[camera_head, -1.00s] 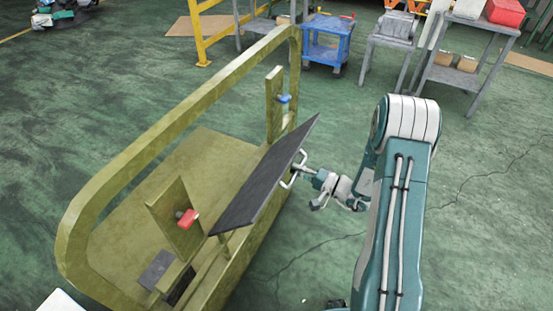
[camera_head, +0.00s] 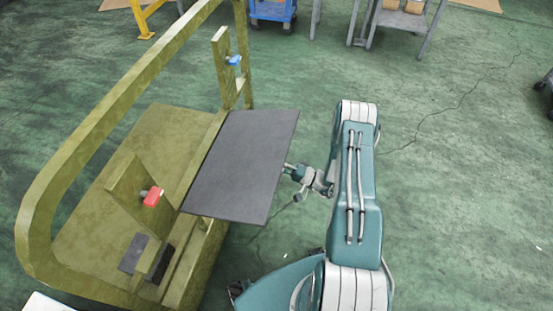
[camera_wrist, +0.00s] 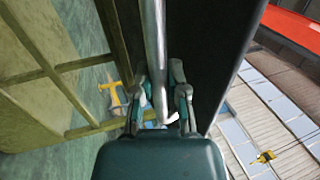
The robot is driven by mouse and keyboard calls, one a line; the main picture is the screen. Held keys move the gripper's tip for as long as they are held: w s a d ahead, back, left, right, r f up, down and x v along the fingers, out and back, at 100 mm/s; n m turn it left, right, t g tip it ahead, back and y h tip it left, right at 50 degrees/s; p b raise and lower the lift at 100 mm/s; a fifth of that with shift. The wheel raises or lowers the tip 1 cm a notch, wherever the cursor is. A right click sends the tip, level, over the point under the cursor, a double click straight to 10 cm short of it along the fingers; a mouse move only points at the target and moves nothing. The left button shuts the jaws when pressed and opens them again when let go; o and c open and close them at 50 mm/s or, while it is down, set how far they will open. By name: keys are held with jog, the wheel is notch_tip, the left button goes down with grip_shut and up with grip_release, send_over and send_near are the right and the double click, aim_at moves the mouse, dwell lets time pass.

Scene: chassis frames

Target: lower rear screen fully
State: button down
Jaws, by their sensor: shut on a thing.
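The rear screen, a dark flat panel (camera_head: 243,165), is hinged along the olive chassis frame (camera_head: 105,105) and tilts out to the right, close to flat. My gripper (camera_head: 292,170) is at the panel's right edge. In the wrist view my gripper (camera_wrist: 160,108) has its fingers closed around a grey metal handle bar (camera_wrist: 154,45), with the dark panel (camera_wrist: 210,45) just to the right. The handle is mostly hidden in the head view. A red knob (camera_head: 153,196) and a blue knob (camera_head: 234,61) sit on upright plates of the frame.
A blue cart (camera_head: 273,10) and grey tables (camera_head: 400,18) stand at the back. A yellow rail (camera_head: 143,18) is at the back left. The green floor right of my arm is mostly clear.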

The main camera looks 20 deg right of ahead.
jog(key=shift+d+f, duration=0.1)
jog(key=shift+f, duration=0.55)
jog(key=c, duration=0.6)
grip_release()
jog(key=shift+c, duration=0.2)
jog(key=shift+d, duration=0.1)
jog(key=v, duration=1.2)
jog(key=shift+f, duration=0.4)
